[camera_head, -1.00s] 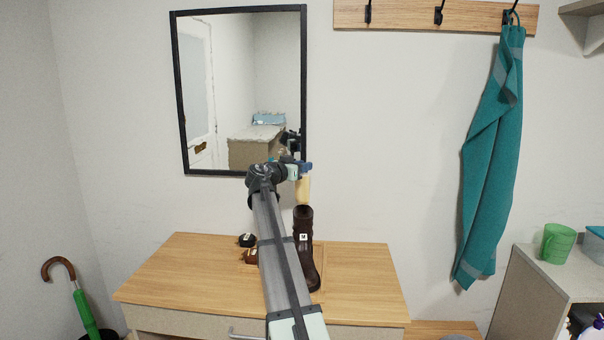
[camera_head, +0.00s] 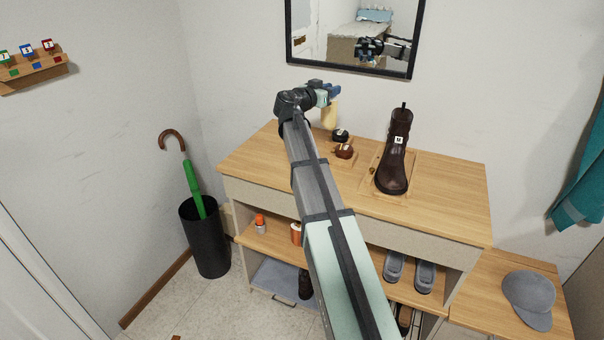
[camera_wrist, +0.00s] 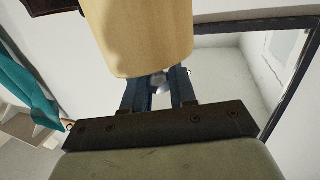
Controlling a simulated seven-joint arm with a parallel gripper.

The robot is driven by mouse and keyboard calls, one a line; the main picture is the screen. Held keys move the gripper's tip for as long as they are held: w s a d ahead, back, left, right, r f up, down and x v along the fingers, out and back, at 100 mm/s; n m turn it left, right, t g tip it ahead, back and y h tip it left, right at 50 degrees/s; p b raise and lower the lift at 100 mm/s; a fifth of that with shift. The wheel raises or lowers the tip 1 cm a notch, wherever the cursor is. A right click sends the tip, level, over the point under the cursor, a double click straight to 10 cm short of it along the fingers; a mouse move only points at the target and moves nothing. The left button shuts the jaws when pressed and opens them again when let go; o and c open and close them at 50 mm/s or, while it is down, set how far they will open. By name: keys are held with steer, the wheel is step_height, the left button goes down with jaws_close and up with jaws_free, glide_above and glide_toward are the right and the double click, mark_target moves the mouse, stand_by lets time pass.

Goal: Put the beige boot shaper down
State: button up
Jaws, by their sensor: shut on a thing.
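The beige boot shaper (camera_head: 330,117) hangs from my gripper (camera_head: 329,92) in the head view, near the back left part of the wooden cabinet top (camera_head: 450,205). My gripper is shut on it. In the wrist view the shaper (camera_wrist: 145,40) fills the upper middle, in front of the blue fingers (camera_wrist: 160,88). Whether its lower end touches the top cannot be told. A dark brown boot (camera_head: 393,155) stands upright on a wooden board to the right of the shaper, apart from it.
Two small round tins, one black (camera_head: 340,135) and one brown (camera_head: 344,151), sit near the shaper. A mirror (camera_head: 352,38) hangs behind. A black umbrella stand (camera_head: 205,240) is on the floor at left. The cabinet top's right side is clear.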

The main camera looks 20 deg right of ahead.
steer(key=shift+s+a+f+n+t+y, duration=1.4)
steer(key=shift+a+f+n+t+y, duration=0.9)
steer(key=shift+a, duration=3.1)
step_height(320, 180, down, 10)
steer(key=shift+f+m+h, duration=0.15)
steer(key=shift+m+h, duration=0.15)
steer(key=shift+h, duration=0.1)
steer(key=shift+f, duration=0.1)
steer(key=o, duration=0.9)
steer(key=shift+o, duration=0.2)
steer(key=v, duration=1.2)
